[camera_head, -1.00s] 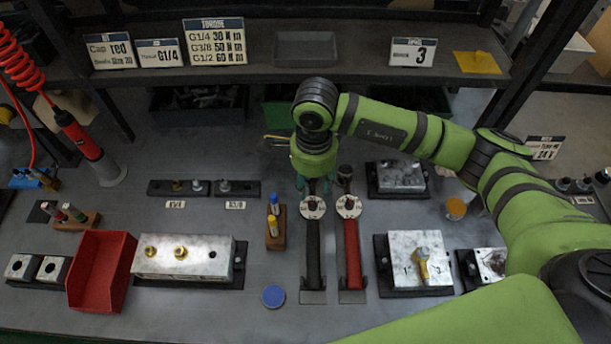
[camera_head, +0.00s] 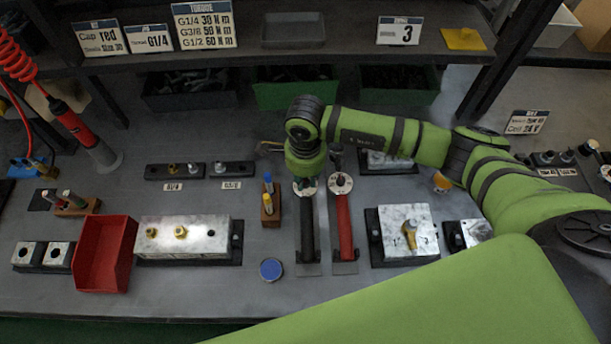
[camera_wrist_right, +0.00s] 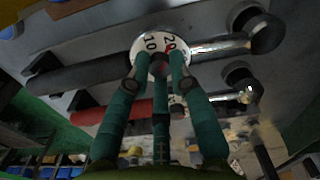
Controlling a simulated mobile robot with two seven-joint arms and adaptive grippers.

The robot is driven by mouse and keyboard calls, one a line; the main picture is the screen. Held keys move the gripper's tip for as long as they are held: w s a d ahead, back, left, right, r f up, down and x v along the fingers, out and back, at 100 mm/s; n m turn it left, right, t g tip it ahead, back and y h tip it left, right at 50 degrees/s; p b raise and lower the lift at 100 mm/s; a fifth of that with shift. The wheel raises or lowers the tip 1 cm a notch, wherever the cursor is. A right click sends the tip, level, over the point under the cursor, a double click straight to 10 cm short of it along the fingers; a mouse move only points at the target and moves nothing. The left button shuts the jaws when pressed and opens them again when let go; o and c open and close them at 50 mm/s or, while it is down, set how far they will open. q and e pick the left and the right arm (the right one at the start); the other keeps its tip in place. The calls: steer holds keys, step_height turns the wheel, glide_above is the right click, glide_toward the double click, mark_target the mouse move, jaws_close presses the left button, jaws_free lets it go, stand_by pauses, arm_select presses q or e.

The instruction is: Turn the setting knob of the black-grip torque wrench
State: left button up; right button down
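The black-grip torque wrench (camera_head: 307,228) lies lengthwise on the bench, with its round white dial (camera_head: 306,191) at the far end. In the right wrist view its black grip (camera_wrist_right: 85,72) runs to the left, and the dial (camera_wrist_right: 149,44) shows 10 and 20. My right gripper (camera_head: 305,183) points down over this dial. Its teal fingertips (camera_wrist_right: 160,66) are spread around the dial's middle. They hide the knob, and I cannot tell whether they press on it. The red-grip wrench (camera_head: 345,228) lies close beside on the right. My left gripper is out of view.
A wooden holder (camera_head: 270,212) with blue and yellow pieces stands left of the wrench. A blue disc (camera_head: 271,269) lies nearer the front. A metal valve block (camera_head: 407,235) stands to the right; a red bin (camera_head: 105,255) is at left. A torque sign (camera_head: 204,25) stands on the shelf.

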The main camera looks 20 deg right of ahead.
stand_by(0.3)
steer(key=shift+f+m+b, duration=0.1)
steer(key=shift+m+b, duration=0.4)
steer(key=shift+m, duration=0.1)
steer(key=m+b, duration=0.2)
steer(key=m, duration=0.1)
steer(key=shift+f, duration=0.1)
steer(key=m+b, duration=0.2)
steer(key=m, duration=0.1)
steer(key=shift+m+b, duration=0.7)
steer(key=shift+m, duration=0.6)
steer(key=shift+r, duration=0.2)
steer(key=c, duration=1.1)
jaws_free()
